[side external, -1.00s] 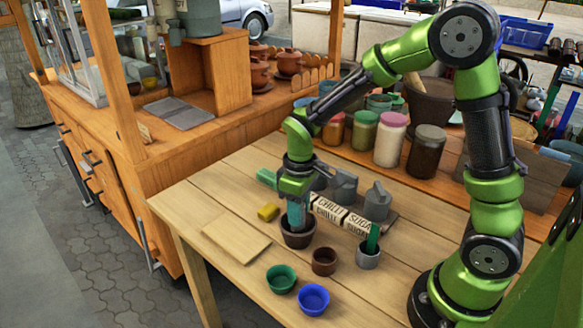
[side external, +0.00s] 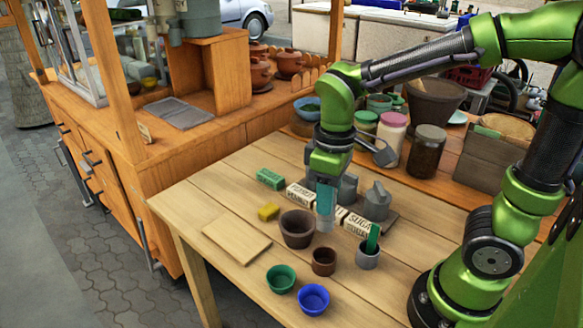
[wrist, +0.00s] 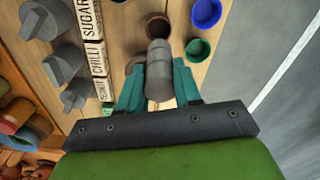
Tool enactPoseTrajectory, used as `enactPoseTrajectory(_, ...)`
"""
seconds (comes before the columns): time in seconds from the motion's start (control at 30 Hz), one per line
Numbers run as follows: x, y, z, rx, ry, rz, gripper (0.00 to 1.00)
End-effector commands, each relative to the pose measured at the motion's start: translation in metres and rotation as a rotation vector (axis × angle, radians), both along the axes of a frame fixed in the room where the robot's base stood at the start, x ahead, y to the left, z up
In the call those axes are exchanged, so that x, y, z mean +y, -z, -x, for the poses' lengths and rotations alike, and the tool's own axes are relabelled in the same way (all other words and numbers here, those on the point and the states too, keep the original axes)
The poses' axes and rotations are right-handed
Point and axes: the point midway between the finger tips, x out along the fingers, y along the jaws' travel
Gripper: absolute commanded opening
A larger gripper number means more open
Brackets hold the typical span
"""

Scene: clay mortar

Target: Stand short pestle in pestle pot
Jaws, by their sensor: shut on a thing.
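My gripper (side external: 325,195) is shut on a grey, rounded short pestle (wrist: 159,70) between its teal fingers. In the side view the pestle hangs upright above the table, just right of the brown clay mortar (side external: 297,230). In the wrist view the pestle hides part of the mortar. A small brown pot (side external: 323,262) stands in front of the mortar; it also shows in the wrist view (wrist: 158,25). A grey pot (side external: 367,260) with a green stick-like thing upright in it stands to the right. I cannot tell which is the pestle pot.
Labelled blocks (side external: 356,224) and grey scoop-like things (side external: 377,200) stand behind the gripper. A green bowl (side external: 281,279) and a blue bowl (side external: 313,299) are at the front.

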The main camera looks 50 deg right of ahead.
Motion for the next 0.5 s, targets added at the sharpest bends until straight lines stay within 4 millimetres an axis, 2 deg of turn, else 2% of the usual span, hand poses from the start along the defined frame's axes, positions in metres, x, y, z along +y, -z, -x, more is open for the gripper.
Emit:
enactPoseTrajectory(0.1, -0.001, 0.008, 0.006, 0.014, 0.021, 0.005, 0.03)
enactPoseTrajectory(0.5, -0.001, 0.035, 0.005, 0.014, 0.024, 0.004, 0.03)
